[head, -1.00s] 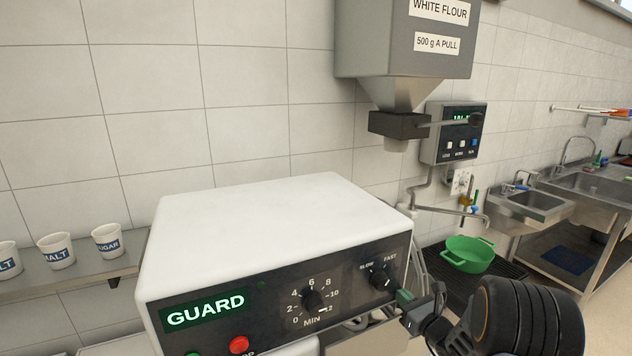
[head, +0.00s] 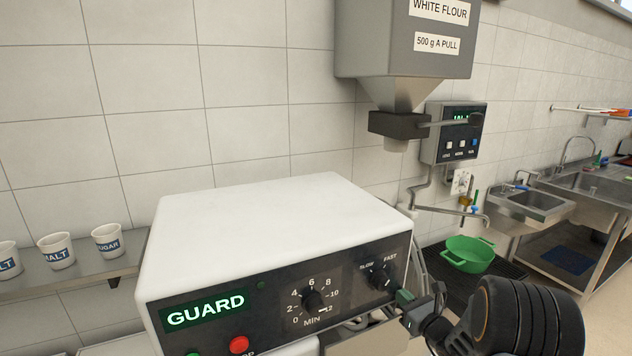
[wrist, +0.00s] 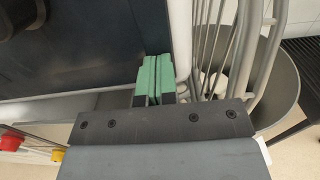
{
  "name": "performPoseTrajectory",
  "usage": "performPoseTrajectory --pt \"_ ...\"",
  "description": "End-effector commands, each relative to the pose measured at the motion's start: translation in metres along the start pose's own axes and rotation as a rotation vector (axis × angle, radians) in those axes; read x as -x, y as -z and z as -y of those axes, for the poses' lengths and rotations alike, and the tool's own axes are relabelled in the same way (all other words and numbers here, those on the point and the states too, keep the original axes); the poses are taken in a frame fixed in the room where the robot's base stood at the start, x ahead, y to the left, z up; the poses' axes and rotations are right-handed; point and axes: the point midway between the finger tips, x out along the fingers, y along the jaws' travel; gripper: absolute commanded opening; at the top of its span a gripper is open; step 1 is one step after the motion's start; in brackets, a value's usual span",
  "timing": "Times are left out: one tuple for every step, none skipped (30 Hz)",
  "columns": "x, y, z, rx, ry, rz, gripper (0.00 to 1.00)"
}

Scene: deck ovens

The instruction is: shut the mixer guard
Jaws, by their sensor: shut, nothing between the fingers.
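The mixer head (head: 270,235) is a white box with a dark front panel, and its display (head: 205,311) reads GUARD. My gripper (head: 404,298) is at the right end of that panel, with its fingers together and nothing between them. In the wrist view my gripper (wrist: 152,80) shows green fingertips pressed together beside the dark panel (wrist: 85,45). The wire guard (wrist: 235,50) shows there as pale bars just right of the fingertips, over a steel bowl (wrist: 285,90). I cannot tell whether the fingertips touch the guard. Most of the guard is hidden in the head view.
A flour hopper (head: 405,40) hangs on the wall behind. A green tub (head: 468,256) stands on a dark rack to the right. Labelled cups (head: 57,251) stand on a shelf at left.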

Motion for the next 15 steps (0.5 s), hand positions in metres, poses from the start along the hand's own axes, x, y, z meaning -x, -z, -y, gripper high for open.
performPoseTrajectory --pt "0.000 0.000 0.000 0.000 0.000 0.000 0.00" --pt "0.000 0.000 0.000 0.000 0.000 0.000 0.00" --pt "0.000 0.000 0.000 0.000 0.000 0.000 0.00" --pt "0.000 0.000 0.000 0.000 0.000 0.000 0.00" --pt "0.000 0.000 0.000 0.000 0.000 0.000 0.00" --pt "0.000 0.000 0.000 0.000 0.000 0.000 0.00" --pt "0.000 0.000 0.000 0.000 0.000 0.000 0.00" --pt "0.000 0.000 0.000 0.000 0.000 0.000 0.00" --pt "0.000 0.000 0.001 0.000 0.000 0.000 0.00" --pt "0.000 0.001 0.001 0.000 0.001 0.000 0.00" --pt "0.000 0.001 0.003 0.000 0.001 0.000 0.00" --pt "0.000 0.001 0.005 0.001 0.002 0.001 0.00" --pt "0.000 0.002 0.007 0.001 0.002 0.001 0.00" --pt "0.000 0.003 0.009 0.001 0.003 0.001 0.00" --pt "0.000 0.003 0.013 0.001 0.002 0.001 0.00"
